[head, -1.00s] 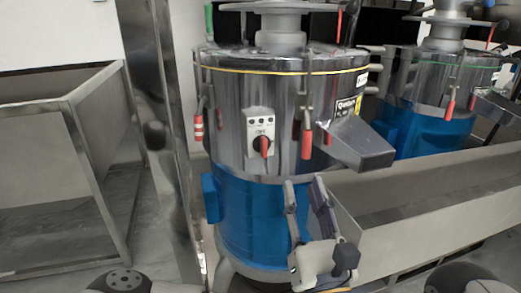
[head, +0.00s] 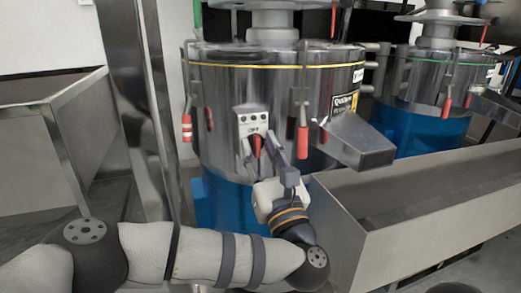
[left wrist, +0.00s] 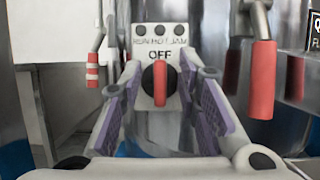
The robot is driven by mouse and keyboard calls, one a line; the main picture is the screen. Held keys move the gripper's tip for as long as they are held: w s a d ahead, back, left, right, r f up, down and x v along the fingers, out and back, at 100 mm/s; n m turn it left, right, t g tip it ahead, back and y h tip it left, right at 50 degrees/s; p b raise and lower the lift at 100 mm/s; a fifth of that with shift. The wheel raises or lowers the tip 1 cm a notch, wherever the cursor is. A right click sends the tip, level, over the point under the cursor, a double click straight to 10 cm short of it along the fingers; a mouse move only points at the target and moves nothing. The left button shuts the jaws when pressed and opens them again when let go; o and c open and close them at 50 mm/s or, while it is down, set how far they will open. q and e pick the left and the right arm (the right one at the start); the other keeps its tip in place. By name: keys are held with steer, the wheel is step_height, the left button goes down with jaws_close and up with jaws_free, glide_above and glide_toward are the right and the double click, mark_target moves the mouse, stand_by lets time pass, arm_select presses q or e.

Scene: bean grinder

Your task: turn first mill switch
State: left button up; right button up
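The first mill (head: 225,105) is a shiny steel drum with a blue lower part. Its switch panel (head: 250,119) is a light plate with a red knob (head: 256,145). In the left wrist view the red knob (left wrist: 160,83) stands upright on a dark round base under the word OFF. My left gripper (head: 260,144) is open in front of the panel. In the left wrist view its purple-padded fingers (left wrist: 158,85) lie on either side of the knob with gaps on both sides. Whether the fingertips reach the knob's depth is hard to tell. My right gripper is not in view.
A steel chute (head: 354,141) juts from the mill's right side above a long trough (head: 390,205). Red-handled latches (head: 303,138) hang on the drum. A second mill (head: 430,100) stands at right, and a metal bin (head: 45,150) at left.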

arm_select(q)
jaws_close()
